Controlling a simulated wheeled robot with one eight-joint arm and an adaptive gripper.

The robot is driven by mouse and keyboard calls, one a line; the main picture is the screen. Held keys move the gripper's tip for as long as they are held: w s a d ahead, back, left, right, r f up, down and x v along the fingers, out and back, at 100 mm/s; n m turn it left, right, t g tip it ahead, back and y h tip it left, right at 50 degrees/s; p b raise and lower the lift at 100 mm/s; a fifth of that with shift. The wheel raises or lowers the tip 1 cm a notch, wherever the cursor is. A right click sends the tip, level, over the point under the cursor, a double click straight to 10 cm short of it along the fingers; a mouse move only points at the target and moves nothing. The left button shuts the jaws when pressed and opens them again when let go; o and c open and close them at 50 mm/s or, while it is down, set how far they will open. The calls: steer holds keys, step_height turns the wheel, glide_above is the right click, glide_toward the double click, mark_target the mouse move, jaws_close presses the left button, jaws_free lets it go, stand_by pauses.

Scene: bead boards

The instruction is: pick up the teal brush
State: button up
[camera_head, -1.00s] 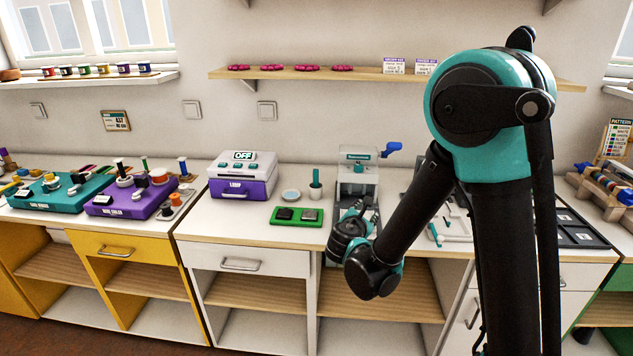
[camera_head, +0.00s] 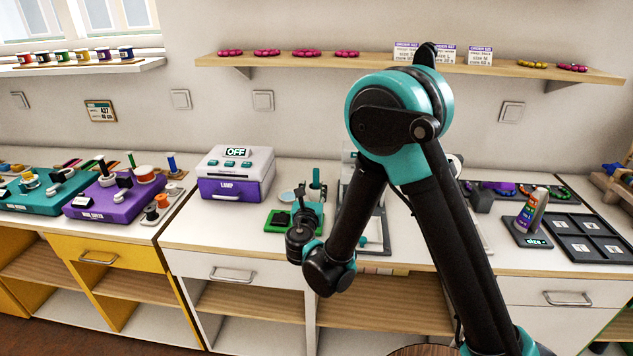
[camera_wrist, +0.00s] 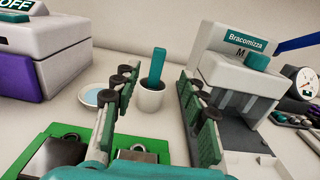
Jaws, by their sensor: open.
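The teal brush (camera_wrist: 157,67) stands upright, leaning slightly, in a small white cup (camera_wrist: 151,97) on the counter. In the wrist view it shows between the two fingers, farther off than the fingertips. In the head view the brush (camera_head: 316,176) shows just behind my gripper (camera_head: 306,214). My gripper also fills the lower wrist view (camera_wrist: 160,84). Its fingers are apart with nothing between them in their grasp. The lower end of the brush is hidden inside the cup.
A round dish (camera_wrist: 97,97) lies left of the cup. A green board (camera_wrist: 60,148) with dark blocks is nearer and left. The white-and-purple lamp box (camera_head: 234,174) stands at left. A grey-white machine (camera_wrist: 238,70) stands close on the right.

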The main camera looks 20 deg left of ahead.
mark_target(316, 173)
steer(key=x, duration=0.9)
steer(key=shift+w, duration=0.15)
steer(key=x, duration=0.5)
steer(key=shift+f, duration=0.1)
steer(key=shift+c, duration=0.5)
jaws_close()
